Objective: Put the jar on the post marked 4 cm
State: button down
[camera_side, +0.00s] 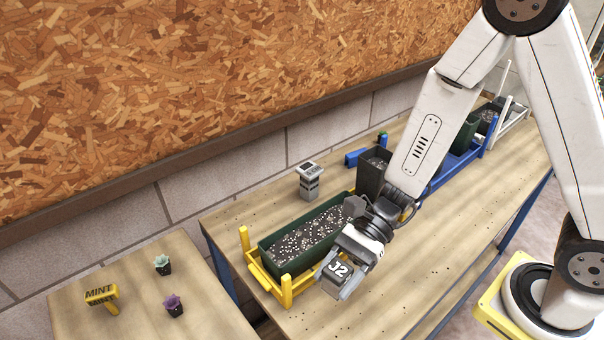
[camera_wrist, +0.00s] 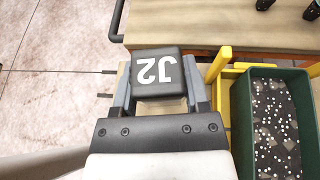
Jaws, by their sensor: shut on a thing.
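A dark grey, square-topped jar marked J2 (camera_side: 337,270) is held between the fingers of my gripper (camera_side: 343,279) in the side view. In the wrist view the jar (camera_wrist: 158,66) fills the gap between the two grey fingers of my gripper (camera_wrist: 158,88), and its mark reads upside down. My gripper is shut on it, just right of the near end of the yellow rack. A short grey-and-white post-like piece with dark bands (camera_side: 310,181) stands behind the soil trough. I cannot read any 4 cm mark in either view.
A dark green trough of speckled soil (camera_side: 266,255) sits in a yellow rack (camera_side: 286,292); the trough also shows in the wrist view (camera_wrist: 240,125). A dark bin (camera_side: 370,172) and blue rack (camera_side: 462,160) stand farther back. The right bench strip is clear.

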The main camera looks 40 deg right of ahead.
jog(key=w+d+r+m+t, duration=0.35)
jog(key=w+d+r, duration=0.3)
jog(key=d, duration=0.25)
jog(key=w+d+r+m+t, duration=0.35)
jog(key=w+d+r, duration=0.3)
jog(key=d, duration=0.35)
jog(key=n, duration=0.1)
send_over(310, 168)
jog(key=s, duration=0.1)
jog(key=shift+h, duration=0.3)
notch_tip(310, 168, down, 9)
jog(key=shift+s+r, duration=0.1)
jog(key=shift+w+f, duration=0.4)
jog(key=shift+f, duration=0.1)
jog(key=shift+w+a+f, duration=0.1)
jog(key=shift+w+f, duration=0.2)
jog(key=shift+f, duration=1.5)
jog(key=shift+f, duration=0.1)
